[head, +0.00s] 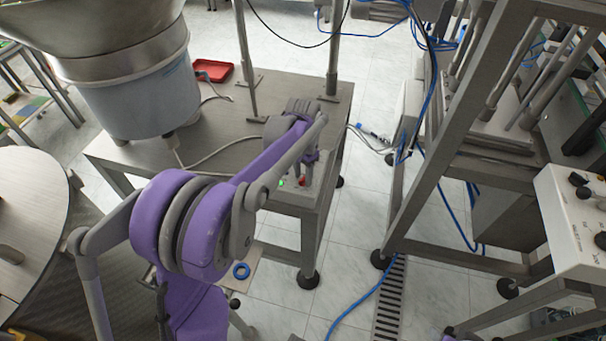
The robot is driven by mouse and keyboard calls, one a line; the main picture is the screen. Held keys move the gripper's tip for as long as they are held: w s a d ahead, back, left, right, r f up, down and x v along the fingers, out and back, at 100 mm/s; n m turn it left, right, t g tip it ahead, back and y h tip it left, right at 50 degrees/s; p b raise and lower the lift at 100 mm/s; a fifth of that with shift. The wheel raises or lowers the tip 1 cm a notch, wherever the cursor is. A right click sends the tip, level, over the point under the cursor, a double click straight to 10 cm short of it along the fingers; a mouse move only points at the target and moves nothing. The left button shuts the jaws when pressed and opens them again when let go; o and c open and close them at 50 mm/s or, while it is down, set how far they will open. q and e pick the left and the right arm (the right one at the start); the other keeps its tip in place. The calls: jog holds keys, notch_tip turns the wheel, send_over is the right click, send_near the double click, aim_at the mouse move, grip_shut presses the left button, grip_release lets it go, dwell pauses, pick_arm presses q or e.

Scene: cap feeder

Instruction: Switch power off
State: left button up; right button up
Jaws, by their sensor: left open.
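A small light control box (312,193) sits at the front corner of the grey metal table, partly hidden behind my left arm. A green light (282,183) glows on its face. A small red part (302,182) shows to the right of the light; I cannot tell whether it is the power switch. My left gripper (304,172) is open and points down over the box, close to the red part. Its fingertips are small and partly covered by the arm, so contact cannot be told. My right gripper is not in view.
A large feeder bowl on a grey-blue drum (140,95) stands on the table (225,125) at the left. A red tray (213,71) lies behind it. A metal frame (428,180) and white control panel (585,225) stand at the right. Blue cables (365,300) cross the floor.

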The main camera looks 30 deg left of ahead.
aim_at(303, 178)
pick_arm(q)
grip_shut()
jog(key=shift+n, duration=0.4)
jog(key=n, duration=0.4)
jog(key=shift+n, duration=0.4)
jog(key=n, duration=0.6)
jog(key=shift+n, duration=0.3)
grip_release()
jog(key=shift+r, duration=0.1)
notch_tip(303, 178, up, 11)
jog(key=shift+p, duration=0.3)
dwell(0.4)
